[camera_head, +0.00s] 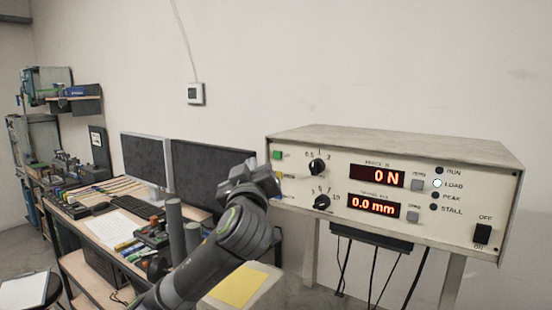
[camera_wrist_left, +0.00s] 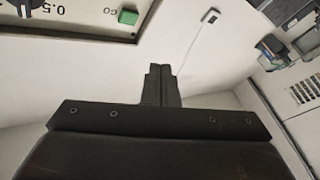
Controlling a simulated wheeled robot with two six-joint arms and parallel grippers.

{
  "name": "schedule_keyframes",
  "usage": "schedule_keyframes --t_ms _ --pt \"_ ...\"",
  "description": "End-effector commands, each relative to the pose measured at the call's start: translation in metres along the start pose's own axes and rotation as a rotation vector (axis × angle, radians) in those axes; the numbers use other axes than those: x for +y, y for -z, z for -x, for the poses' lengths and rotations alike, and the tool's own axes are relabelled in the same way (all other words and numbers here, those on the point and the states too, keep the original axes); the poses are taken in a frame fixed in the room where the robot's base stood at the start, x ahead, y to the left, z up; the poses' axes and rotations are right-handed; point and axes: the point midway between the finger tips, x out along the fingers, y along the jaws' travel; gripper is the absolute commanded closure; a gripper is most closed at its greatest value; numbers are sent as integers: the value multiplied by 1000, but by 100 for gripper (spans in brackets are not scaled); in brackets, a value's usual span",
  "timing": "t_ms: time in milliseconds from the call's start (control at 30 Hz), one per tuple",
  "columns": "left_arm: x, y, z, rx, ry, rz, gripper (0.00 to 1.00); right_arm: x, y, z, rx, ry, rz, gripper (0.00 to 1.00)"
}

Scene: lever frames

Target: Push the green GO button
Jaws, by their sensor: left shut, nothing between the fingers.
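The green GO button (camera_head: 277,155) is a small square at the upper left of the cream control box's front panel (camera_head: 440,225). In the left wrist view the green button (camera_wrist_left: 128,17) shows at the top, labelled GO, a little left of and above the fingertips. My left gripper (camera_head: 268,181) is in front of the panel's left edge, just below the button, and hides part of the panel there. Its fingers are shut together and empty in the left wrist view (camera_wrist_left: 160,72). A gap between fingertips and button shows in that view. My right gripper is not in view.
The box has two black knobs (camera_head: 318,167), red displays reading 0 N and 0.0 mm (camera_head: 376,176), and a power switch (camera_head: 482,234). The LOAD lamp (camera_head: 437,183) is white. A desk with monitors (camera_head: 150,163) stands at the left. The wall above the box is clear.

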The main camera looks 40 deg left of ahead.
Motion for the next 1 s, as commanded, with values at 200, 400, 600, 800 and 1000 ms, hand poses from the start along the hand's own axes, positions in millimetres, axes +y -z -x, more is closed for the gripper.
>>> schedule_keyframes --t_ms 200,400,600,800,1000 --pt "14 -15 -26 -3 2 2 100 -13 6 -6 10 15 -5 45" --pt "22 -23 -42 -1 1 1 100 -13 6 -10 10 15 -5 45" --pt "26 -26 -48 0 0 -1 100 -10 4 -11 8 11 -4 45" --pt "26 -26 -49 0 0 -1 100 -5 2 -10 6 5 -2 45" --pt "26 -26 -49 0 0 -1 100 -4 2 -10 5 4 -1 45"
